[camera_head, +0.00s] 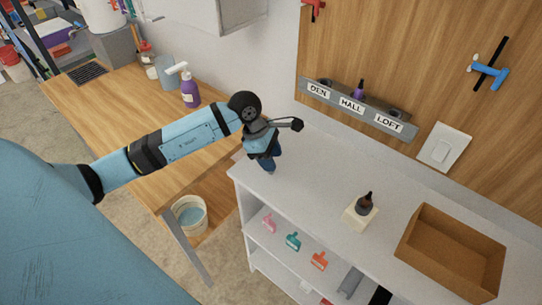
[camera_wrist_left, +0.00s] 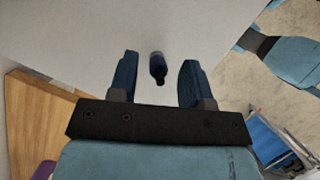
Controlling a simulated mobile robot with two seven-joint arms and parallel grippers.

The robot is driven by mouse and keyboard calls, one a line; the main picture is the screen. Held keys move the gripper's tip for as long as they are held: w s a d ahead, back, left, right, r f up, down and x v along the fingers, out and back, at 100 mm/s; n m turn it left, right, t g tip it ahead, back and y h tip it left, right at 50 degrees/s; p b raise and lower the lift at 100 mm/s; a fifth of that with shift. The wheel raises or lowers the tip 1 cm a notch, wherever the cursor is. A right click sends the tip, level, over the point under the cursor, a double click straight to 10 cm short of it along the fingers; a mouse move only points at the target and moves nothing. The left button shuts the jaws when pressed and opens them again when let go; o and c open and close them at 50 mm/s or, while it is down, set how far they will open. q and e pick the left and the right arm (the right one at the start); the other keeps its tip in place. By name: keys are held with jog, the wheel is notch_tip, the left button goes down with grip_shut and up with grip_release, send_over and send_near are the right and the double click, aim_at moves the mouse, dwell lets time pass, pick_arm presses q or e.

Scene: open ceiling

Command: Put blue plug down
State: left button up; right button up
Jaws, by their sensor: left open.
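My left gripper (camera_head: 267,158) is over the left end of the white counter (camera_head: 310,185) in the head view, pointing down. In the left wrist view its two dark blue fingers (camera_wrist_left: 159,64) are spread apart. The blue plug (camera_wrist_left: 157,68), with a dark tip, is between them, with a gap on each side. The white surface shows behind the plug; I cannot tell whether the plug touches it. In the head view the gripper hides the plug or blends with it. My right gripper is out of view.
A dark bottle-like piece (camera_head: 365,203) stands on a cream block (camera_head: 358,216), left of an open brown box (camera_head: 452,252). A wall rack (camera_head: 358,108) labelled DEN, HALL and LOFT has a purple piece (camera_head: 358,89) at HALL. A purple spray bottle (camera_head: 190,90) stands on the wooden bench.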

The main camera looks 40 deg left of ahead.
pick_arm(q)
jog(key=shift+r, duration=0.25)
jog(key=shift+a+r, duration=0.25)
jog(key=shift+r, duration=0.05)
jog(key=b+v, duration=0.1)
jog(key=v, duration=1)
